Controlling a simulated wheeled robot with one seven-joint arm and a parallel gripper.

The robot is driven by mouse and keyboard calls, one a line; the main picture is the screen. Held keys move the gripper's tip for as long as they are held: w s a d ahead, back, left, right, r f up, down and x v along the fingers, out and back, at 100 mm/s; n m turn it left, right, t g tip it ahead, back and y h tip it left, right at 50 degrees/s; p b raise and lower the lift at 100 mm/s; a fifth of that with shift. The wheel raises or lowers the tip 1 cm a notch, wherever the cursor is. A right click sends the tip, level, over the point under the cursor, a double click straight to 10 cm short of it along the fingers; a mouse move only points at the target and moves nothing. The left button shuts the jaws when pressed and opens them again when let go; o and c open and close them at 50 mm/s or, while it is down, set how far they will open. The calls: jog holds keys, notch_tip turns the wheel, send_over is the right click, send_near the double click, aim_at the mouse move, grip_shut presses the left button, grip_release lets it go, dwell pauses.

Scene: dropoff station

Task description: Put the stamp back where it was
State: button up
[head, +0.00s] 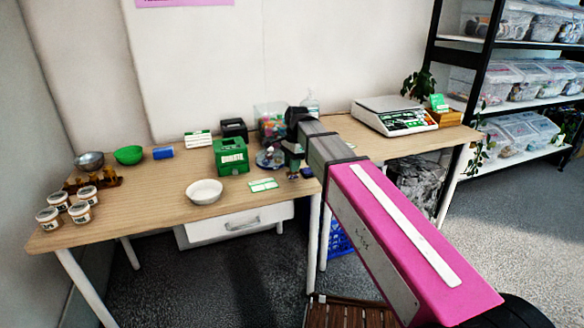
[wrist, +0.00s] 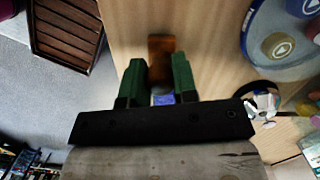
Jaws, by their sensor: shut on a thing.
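My gripper (wrist: 157,72) has green fingers and is shut on the stamp (wrist: 160,46), whose brown part shows between and beyond the fingers in the wrist view. A small blue patch also shows between the fingers. In the head view my gripper (head: 298,168) is over the front edge area of the wooden table (head: 165,208), right of a green and white card (head: 263,185). The fingers hide much of the stamp there. A round blue stand with several round-topped pieces (wrist: 283,45) lies to the right in the wrist view; it also shows in the head view (head: 268,163).
A green box (head: 231,157), a white bowl (head: 204,191) and a black box (head: 234,129) stand left of my gripper. A scale (head: 393,114) is at the right. Several tubs (head: 80,212) stand far left. The table's front middle-left is clear.

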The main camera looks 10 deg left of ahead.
jog(key=shift+f, duration=0.55)
jog(key=shift+f, duration=0.1)
jog(key=o, duration=0.8)
jog(key=r, duration=0.8)
jog(key=w+d+r, duration=0.1)
jog(key=r, duration=0.3)
